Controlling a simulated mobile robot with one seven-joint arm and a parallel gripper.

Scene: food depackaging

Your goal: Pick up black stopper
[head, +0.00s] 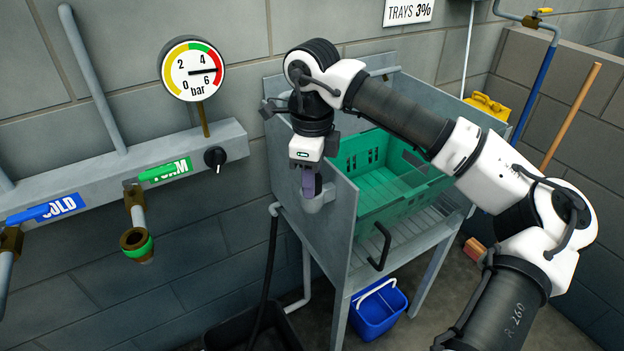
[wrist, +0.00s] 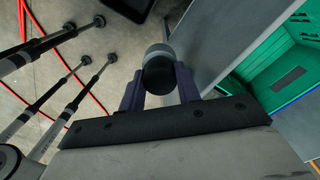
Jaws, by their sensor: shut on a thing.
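The black stopper (wrist: 159,75) shows in the wrist view as a dark round piece between the two purple-grey fingers of my gripper (wrist: 158,88). My gripper is shut on it. In the head view my gripper (head: 311,184) points down at the left side of the grey stand, at a small grey cup-like holder (head: 318,200) fixed there. The holder also shows in the wrist view (wrist: 156,53), just beyond the stopper. I cannot tell whether the stopper is still inside the holder or clear of it. The fingers hide part of it in the head view.
A green crate (head: 385,205) sits in the grey metal stand (head: 343,232), whose side panel is close to my gripper. A wall pipe with valves, a gauge (head: 192,69) and a black knob (head: 215,158) is at left. A blue bucket (head: 378,312) stands below.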

